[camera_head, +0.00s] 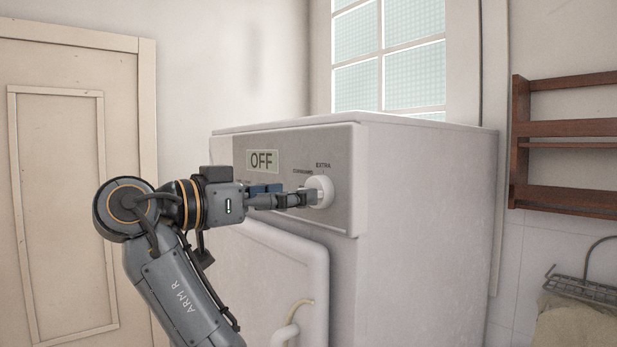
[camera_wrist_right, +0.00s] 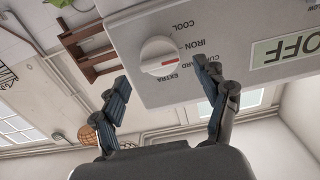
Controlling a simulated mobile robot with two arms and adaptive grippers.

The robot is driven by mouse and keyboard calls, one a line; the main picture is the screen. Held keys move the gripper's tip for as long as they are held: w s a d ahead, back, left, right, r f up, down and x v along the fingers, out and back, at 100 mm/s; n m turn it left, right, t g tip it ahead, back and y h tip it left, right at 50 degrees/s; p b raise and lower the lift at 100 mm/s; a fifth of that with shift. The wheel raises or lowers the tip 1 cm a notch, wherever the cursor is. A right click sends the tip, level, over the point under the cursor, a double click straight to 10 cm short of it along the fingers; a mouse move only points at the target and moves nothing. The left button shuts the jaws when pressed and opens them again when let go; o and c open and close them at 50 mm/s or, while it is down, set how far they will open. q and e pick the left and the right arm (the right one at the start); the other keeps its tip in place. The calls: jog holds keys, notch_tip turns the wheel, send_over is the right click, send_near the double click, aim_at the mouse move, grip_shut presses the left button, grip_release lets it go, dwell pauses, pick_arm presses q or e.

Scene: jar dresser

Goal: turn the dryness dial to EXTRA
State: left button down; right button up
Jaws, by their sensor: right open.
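The dryness dial (camera_head: 324,191) is a round white knob on the grey front panel of a white dryer, under the EXTRA label. In the right wrist view the dial (camera_wrist_right: 159,56) shows a red mark pointing right in the picture, towards the CUPBOARD label and away from EXTRA. My right gripper (camera_head: 305,198) is in front of the dial, fingers towards it. In the wrist view its two fingers (camera_wrist_right: 160,72) are spread on either side of the dial, open and empty. I cannot tell whether a fingertip touches it. My left gripper is not in view.
A display (camera_head: 262,160) reading OFF sits left of the dial. The dryer's door (camera_head: 270,265) is below the panel. A brown wooden rack (camera_head: 565,200) and a wire basket (camera_head: 590,290) hang on the right wall. A cream door (camera_head: 60,200) stands at left.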

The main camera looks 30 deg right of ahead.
aim_at(325, 186)
jog(key=d+p, duration=0.1)
jog(key=d, duration=0.3)
jog(key=shift+w+d, duration=0.15)
jog(key=shift+c, duration=0.2)
jog(key=c, duration=1.1)
